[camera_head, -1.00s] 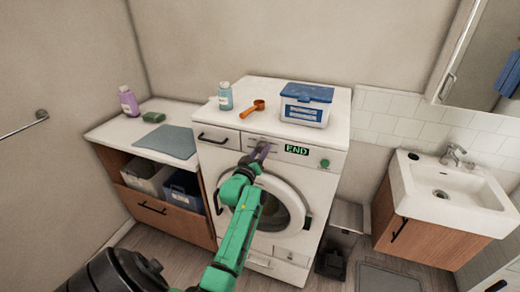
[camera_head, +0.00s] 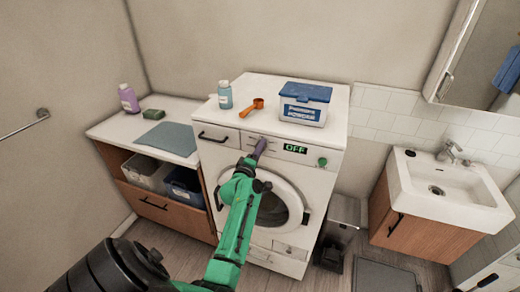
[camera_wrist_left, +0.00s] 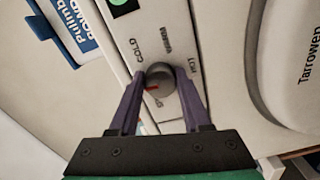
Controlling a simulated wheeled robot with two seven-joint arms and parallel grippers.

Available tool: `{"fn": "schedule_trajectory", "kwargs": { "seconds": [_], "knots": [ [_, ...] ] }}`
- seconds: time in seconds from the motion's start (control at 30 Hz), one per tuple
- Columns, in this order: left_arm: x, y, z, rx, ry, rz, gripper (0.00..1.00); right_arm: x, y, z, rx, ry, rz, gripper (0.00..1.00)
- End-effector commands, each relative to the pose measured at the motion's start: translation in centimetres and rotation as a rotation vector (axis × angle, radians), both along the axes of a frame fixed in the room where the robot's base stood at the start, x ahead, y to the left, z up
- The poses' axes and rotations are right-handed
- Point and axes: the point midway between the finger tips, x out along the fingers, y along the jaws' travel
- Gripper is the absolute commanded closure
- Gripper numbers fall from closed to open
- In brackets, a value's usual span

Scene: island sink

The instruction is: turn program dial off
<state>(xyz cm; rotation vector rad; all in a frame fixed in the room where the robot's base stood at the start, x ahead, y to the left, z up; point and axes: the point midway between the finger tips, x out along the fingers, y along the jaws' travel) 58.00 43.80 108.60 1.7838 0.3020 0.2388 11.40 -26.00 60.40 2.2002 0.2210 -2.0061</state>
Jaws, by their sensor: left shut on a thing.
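The washing machine (camera_head: 312,172) stands in the middle of the head view, and its small display (camera_head: 294,149) reads OFF in green. My left gripper (camera_head: 260,147) reaches the control panel just left of the display and hides the dial there. In the left wrist view, the round grey dial (camera_wrist_left: 161,82) with a red mark sits between the purple fingers of my left gripper (camera_wrist_left: 160,88), which is shut on it. The labels COLD and HOT show around the dial; the label below it is partly hidden. My right gripper is not in view.
A counter (camera_head: 105,129) is at the left and a sink (camera_head: 448,190) at the right. A green round button (camera_head: 322,162) is right of the display.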

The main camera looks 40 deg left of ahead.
Motion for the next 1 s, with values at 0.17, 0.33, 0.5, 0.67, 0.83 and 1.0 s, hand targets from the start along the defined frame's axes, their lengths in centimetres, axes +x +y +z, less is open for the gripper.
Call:
{"fn": "schedule_trajectory", "kwargs": {
  "seconds": [0.17,0.33,0.5,0.67,0.83,1.0],
  "knots": [
    [0.00,0.07,0.16,-0.036,-0.015,0.001,1.00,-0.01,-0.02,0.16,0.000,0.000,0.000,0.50],
    [0.00,0.07,0.14,-0.049,-0.020,0.001,1.00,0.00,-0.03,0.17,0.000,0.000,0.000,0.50],
    [0.00,0.07,0.14,-0.050,-0.021,0.001,1.00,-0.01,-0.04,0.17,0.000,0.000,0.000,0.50],
    [0.00,0.07,0.14,-0.050,-0.021,0.001,0.41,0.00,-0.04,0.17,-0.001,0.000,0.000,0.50],
    [0.00,0.05,0.09,-0.048,-0.019,0.001,0.22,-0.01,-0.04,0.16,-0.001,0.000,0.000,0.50],
    [-0.02,0.03,0.06,-0.048,-0.018,0.001,0.22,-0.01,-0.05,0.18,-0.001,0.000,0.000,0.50]
  ]
}}
